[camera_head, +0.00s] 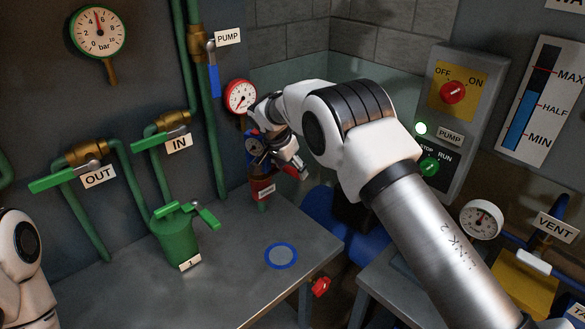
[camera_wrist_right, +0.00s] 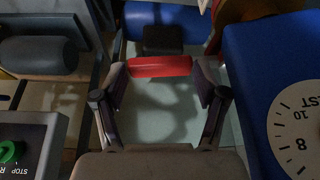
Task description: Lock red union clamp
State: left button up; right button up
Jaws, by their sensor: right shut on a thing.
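My right gripper (camera_head: 292,168) is at the back of the grey bench, beside a blue gauge body that stands over a red cylinder (camera_head: 262,186) with a white label. In the right wrist view, my right gripper (camera_wrist_right: 160,90) has its two fingers on either side of a red bar (camera_wrist_right: 160,66), shut on it. I take this bar for the red union clamp's lever; the rest of the clamp is hidden. The blue gauge body (camera_wrist_right: 262,75) with a white dial fills the right of that view. Only a white piece of my left arm shows at the left edge.
A green canister (camera_head: 175,240) labelled 1 and a blue-rimmed disc (camera_head: 281,256) are on the bench. Green pipes with OUT and IN levers line the left wall. A pump panel (camera_head: 450,120) stands right. A red-rimmed gauge (camera_head: 241,97) is close behind my right wrist.

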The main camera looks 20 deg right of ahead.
jog(key=shift+s+f, duration=0.2)
jog(key=shift+f, duration=0.15)
jog(key=o, duration=1.7)
jog(key=shift+w+d+f, duration=0.1)
jog(key=shift+w+d, duration=0.1)
jog(key=shift+d, duration=0.05)
